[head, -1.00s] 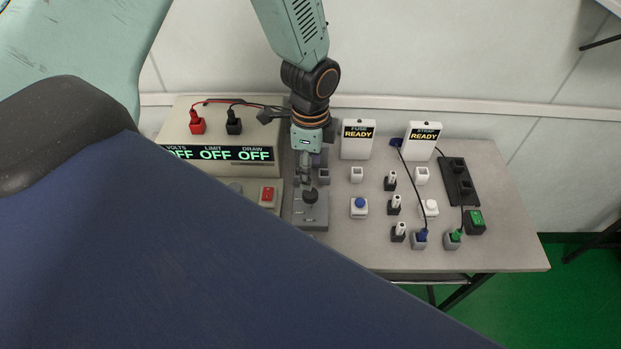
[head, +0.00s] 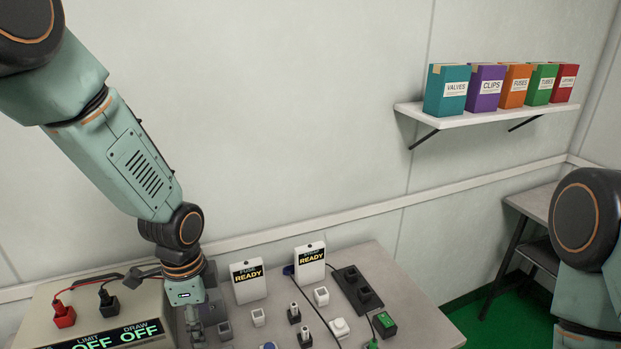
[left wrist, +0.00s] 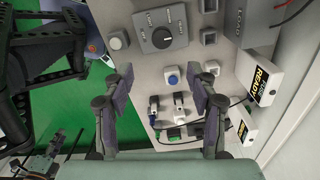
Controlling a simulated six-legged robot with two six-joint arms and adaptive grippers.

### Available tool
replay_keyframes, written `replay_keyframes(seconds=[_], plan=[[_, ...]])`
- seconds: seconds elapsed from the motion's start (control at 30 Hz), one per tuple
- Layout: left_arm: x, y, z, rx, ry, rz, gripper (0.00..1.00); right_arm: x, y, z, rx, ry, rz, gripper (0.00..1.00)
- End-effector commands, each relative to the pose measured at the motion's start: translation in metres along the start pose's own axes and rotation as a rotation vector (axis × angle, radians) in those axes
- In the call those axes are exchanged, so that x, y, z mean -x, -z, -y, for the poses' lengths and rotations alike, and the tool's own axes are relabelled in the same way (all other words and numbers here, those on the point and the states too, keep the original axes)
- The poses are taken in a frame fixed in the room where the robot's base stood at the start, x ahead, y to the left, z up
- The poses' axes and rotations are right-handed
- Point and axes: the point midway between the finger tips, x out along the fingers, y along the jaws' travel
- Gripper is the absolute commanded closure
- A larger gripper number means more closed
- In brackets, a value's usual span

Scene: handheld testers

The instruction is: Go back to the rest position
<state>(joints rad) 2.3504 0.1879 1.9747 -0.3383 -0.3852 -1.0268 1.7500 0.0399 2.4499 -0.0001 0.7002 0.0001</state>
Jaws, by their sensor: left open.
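My left gripper (head: 194,325) hangs over the workbench, its fingers pointing down beside the power supply (head: 98,312) with its OFF displays. In the left wrist view the gripper (left wrist: 166,85) is open, its two dark fingers wide apart with nothing between them. Past the fingertips lies the grey box with a black rotary knob (left wrist: 162,38). A blue button (left wrist: 172,76) shows between the fingers, apart from them. Part of my right arm (head: 588,230) shows at the right edge of the head view, but its gripper is out of frame.
Two white READY testers, the fuse one (head: 248,283) and another (head: 310,262), stand at the bench's back. A black socket strip (head: 357,290) and green switch (head: 384,323) lie to the right. A wall shelf (head: 480,117) holds several labelled boxes. A second table (head: 530,203) stands right.

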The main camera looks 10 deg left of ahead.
Motion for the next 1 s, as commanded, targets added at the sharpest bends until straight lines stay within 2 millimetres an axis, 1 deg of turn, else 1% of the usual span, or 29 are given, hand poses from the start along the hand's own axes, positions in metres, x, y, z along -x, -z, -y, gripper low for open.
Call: replay_keyframes(seconds=[0.03, 0.07, 0.17, 0.2, 0.27, 0.3, 0.4, 0.53, 0.7, 0.77, 0.8, 0.83, 1.0], plan=[[-0.013, 0.000, -0.011, 0.036, -0.015, -0.003, 0.42, 0.000, 0.000, 0.000, 0.000, 0.000, 0.000, 0.60], [-0.022, 0.001, -0.019, 0.070, -0.021, -0.008, 0.42, 0.000, 0.000, 0.000, 0.000, 0.000, 0.000, 0.60], [-0.060, 0.003, -0.053, 0.239, -0.043, -0.029, 0.42, 0.000, 0.000, 0.000, 0.000, 0.000, 0.000, 0.60], [-0.075, 0.002, -0.070, 0.324, -0.051, -0.035, 0.42, 0.000, 0.000, 0.000, 0.000, 0.000, 0.000, 0.60], [-0.096, 0.000, -0.096, 0.452, -0.060, -0.041, 0.42, 0.000, 0.000, 0.000, 0.000, 0.000, 0.000, 0.60], [-0.108, -0.003, -0.113, 0.538, -0.064, -0.042, 0.42, 0.000, 0.000, 0.000, 0.000, 0.000, 0.000, 0.60], [-0.130, -0.012, -0.152, 0.737, -0.066, -0.036, 0.42, 0.000, 0.000, 0.000, 0.000, 0.000, 0.000, 0.60], [-0.146, -0.027, -0.194, 0.953, -0.053, -0.021, 0.42, 0.000, 0.000, 0.000, 0.000, 0.000, 0.000, 0.60], [-0.154, -0.048, -0.239, 1.179, -0.022, 0.005, 0.42, 0.000, 0.000, 0.000, 0.000, 0.000, 0.000, 0.60], [-0.154, -0.056, -0.253, 1.251, -0.008, 0.016, 0.42, 0.000, 0.000, 0.000, 0.000, 0.000, 0.000, 0.60], [-0.163, -0.054, -0.248, 1.255, 0.000, 0.003, 0.42, -0.009, 0.000, 0.000, 0.000, 0.000, 0.000, 0.60], [-0.169, -0.054, -0.246, 1.253, 0.000, 0.001, 0.42, -0.015, 0.000, 0.000, 0.000, 0.000, -0.001, 0.60], [-0.195, -0.054, -0.246, 1.250, -0.002, 0.002, 0.42, -0.042, 0.000, 0.000, 0.000, 0.000, 0.001, 0.60]])
